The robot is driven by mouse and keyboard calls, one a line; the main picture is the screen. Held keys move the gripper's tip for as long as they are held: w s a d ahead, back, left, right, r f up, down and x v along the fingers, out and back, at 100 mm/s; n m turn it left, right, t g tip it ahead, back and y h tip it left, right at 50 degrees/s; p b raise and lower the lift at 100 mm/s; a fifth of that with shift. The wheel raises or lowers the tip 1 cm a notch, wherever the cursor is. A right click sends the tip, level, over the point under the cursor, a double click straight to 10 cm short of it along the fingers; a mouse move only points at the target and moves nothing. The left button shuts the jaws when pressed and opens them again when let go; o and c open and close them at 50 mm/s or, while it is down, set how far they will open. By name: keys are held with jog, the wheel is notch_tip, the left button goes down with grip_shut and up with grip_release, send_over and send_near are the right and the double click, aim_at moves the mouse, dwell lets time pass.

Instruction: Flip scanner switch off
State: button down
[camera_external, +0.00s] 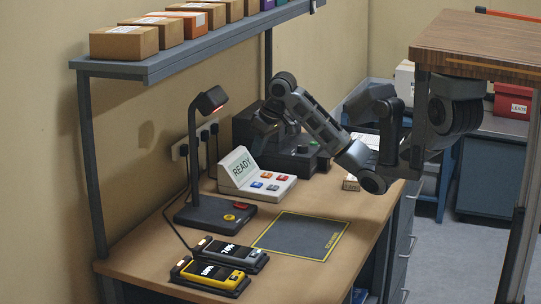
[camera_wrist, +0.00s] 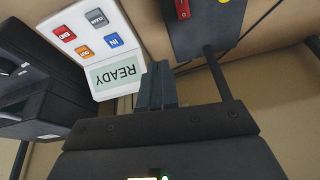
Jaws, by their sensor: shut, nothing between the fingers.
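The scanner is a black stand with a flat base (camera_external: 205,214), a thin post and a head (camera_external: 211,100) that glows red underneath. A red switch (camera_external: 240,206) sits on its base near a yellow round mark; its on or off position is too small to tell. In the wrist view the red switch (camera_wrist: 182,9) is at the top, with the base (camera_wrist: 205,32) around it. My gripper (camera_external: 261,140) hangs near the READY terminal, to the right of the scanner and apart from the switch. In the wrist view my gripper (camera_wrist: 157,75) has its fingers together and empty.
The white READY terminal (camera_external: 256,184) with coloured buttons stands beside the scanner. A black machine (camera_external: 310,158) is behind it. Two handheld devices (camera_external: 212,275) lie at the front left. A dark mat (camera_external: 300,236) lies clear on the bench. A shelf (camera_external: 165,66) with boxes hangs above.

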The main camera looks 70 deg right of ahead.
aim_at(238, 202)
jog(key=shift+n, duration=0.8)
jog(key=a, duration=0.5)
jog(key=shift+s+a, duration=0.1)
jog(key=shift+s, duration=0.1)
jog(key=shift+f, duration=0.1)
jog(key=x, duration=0.4)
jog(key=b+x, duration=0.1)
jog(key=x, duration=0.3)
jog(key=s+b+x, duration=0.1)
jog(key=x, duration=0.4)
jog(key=shift+f, duration=0.55)
